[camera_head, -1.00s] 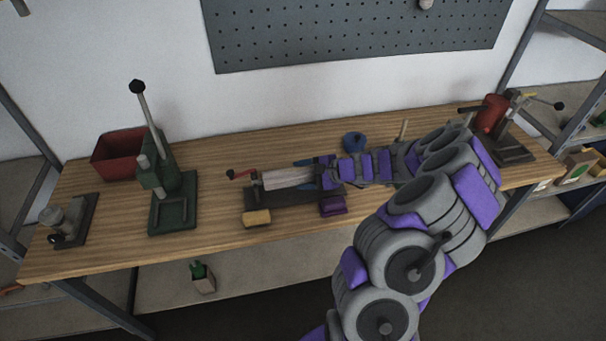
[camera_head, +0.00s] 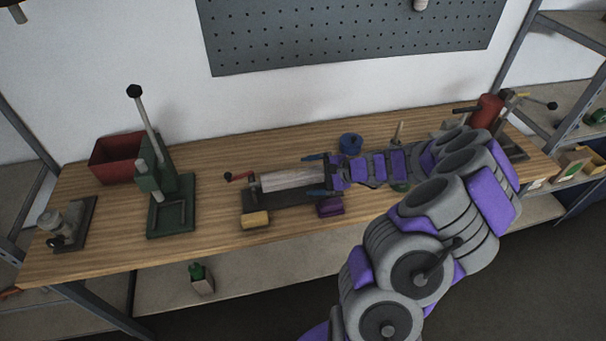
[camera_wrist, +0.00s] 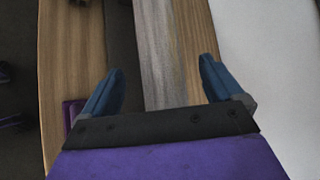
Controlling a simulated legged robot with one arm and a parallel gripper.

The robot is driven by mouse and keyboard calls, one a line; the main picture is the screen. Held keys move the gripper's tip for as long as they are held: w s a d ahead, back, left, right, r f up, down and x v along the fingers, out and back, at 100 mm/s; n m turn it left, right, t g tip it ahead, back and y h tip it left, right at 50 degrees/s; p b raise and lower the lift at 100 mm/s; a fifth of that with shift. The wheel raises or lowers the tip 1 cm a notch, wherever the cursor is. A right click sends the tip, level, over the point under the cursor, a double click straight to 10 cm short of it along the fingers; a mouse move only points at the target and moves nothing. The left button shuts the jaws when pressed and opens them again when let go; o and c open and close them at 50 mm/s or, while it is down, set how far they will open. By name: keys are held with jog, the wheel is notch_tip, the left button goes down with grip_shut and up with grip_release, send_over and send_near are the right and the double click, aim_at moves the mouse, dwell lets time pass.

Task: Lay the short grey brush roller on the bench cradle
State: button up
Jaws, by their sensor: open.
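A short grey roller (camera_head: 290,179) lies lengthwise on the dark bench cradle (camera_head: 262,203), which has a red crank handle at its left end. In the wrist view the streaky grey roller (camera_wrist: 160,45) runs away from me, with the dark cradle (camera_wrist: 122,40) along its left side. My gripper (camera_head: 306,176) is open at the roller's right end, its blue fingers on either side of that end. The wrist view shows the gripper (camera_wrist: 162,65) with its fingers spread, apart from the roller. The roller's nearest end is hidden by my gripper.
A yellow block (camera_head: 256,219) and a purple block (camera_head: 330,207) sit at the cradle's front. A blue round item (camera_head: 351,143) stands behind my gripper. A green press (camera_head: 165,190) and red bin (camera_head: 117,158) are left; bare bench (camera_head: 222,180) lies between press and cradle.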

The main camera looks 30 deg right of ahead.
jog(key=p+v, duration=0.2)
jog(key=v, duration=1)
jog(key=shift+s+d+r, duration=0.2)
jog(key=shift+s+d, duration=0.05)
jog(key=s+a+r+n+g, duration=0.2)
jog(key=a+r+n+g, duration=0.15)
jog(key=a, duration=0.55)
jog(key=s+a+r+n+g, duration=0.2)
jog(key=a+n, duration=0.2)
jog(key=a, duration=0.4)
jog(key=s+a+r+n+g, duration=0.2)
jog(key=a+r+n+g, duration=0.1)
jog(key=a, duration=0.6)
jog(key=s+a+n+g+h, duration=0.1)
jog(key=s+n+h, duration=0.2)
jog(key=s, duration=0.7)
jog(key=s+a+r+n+g+h, duration=0.1)
jog(key=s+n+h, duration=0.3)
jog(key=s, duration=0.6)
jog(key=shift+s+r+g, duration=0.2)
jog(key=shift+r+g, duration=0.15)
